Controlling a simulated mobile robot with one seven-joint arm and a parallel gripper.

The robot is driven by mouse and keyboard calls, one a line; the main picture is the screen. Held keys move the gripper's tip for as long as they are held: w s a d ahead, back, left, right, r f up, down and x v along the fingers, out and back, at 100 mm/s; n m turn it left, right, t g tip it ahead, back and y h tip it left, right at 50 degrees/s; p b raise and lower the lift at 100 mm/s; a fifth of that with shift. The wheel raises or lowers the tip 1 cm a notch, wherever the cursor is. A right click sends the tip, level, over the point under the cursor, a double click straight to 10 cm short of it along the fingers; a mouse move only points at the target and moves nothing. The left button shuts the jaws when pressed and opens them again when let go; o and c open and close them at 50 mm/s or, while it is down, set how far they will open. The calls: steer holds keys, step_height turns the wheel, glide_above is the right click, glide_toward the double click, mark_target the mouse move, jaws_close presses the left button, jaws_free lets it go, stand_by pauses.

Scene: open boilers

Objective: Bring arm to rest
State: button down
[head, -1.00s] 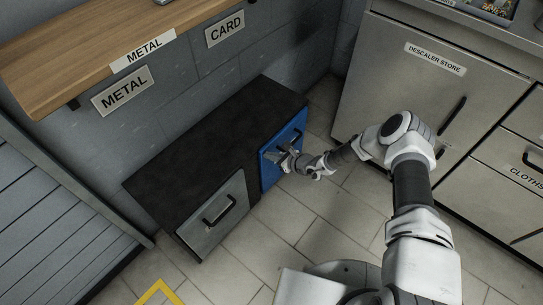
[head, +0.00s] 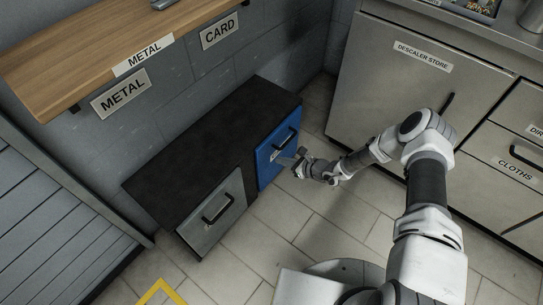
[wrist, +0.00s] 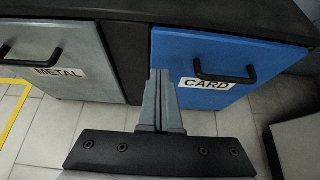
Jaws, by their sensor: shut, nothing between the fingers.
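My gripper (head: 290,158) is in front of the low dark cabinet, close to its blue front. In the wrist view my gripper (wrist: 160,88) has its two grey fingers together, with nothing between them. My arm reaches out from the lower right and bends down at the elbow. The blue front (head: 270,160) bears a CARD label (wrist: 207,83) and a black handle (wrist: 226,76). The fingers are left of that handle and apart from it. Both fronts look closed.
The grey METAL front (head: 214,215) is beside the blue one, also on the dark cabinet (head: 200,135). A wooden shelf (head: 110,50) hangs above. The steel descaler store (head: 400,80) stands right, with a CLOTHS drawer (head: 515,165) beyond. The tiled floor (head: 320,225) between is clear.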

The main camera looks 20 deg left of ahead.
steer(key=p+v, duration=0.1)
steer(key=v, duration=0.4)
steer(key=shift+s+d+r, duration=0.15)
steer(key=shift+s+d, duration=0.05)
steer(key=shift+d, duration=0.15)
steer(key=d+r+n+g+h, duration=0.3)
steer(key=r+n, duration=1)
steer(key=r, duration=1.5)
steer(key=s+d+r+n+h, duration=0.2)
steer(key=s+d+r+n, duration=0.15)
steer(key=s+r, duration=0.35)
steer(key=s+d+r+n+h, duration=0.1)
steer(key=s+d+r+n, duration=0.3)
steer(key=r, duration=0.5)
steer(key=s+d+r+n+t+h, duration=0.1)
steer(key=s+d+r+t+h, duration=0.15)
steer(key=s+d+r, duration=0.35)
steer(key=s+d+r+n+t+h, duration=0.1)
steer(key=s+d+r+t+h, duration=0.15)
steer(key=s+d, duration=0.35)
step_height(320, 180, up, 19)
steer(key=s+p, duration=0.1)
steer(key=p, duration=1.8)
steer(key=shift+s+a+g+p, duration=0.2)
steer(key=shift+a+g+p, duration=0.2)
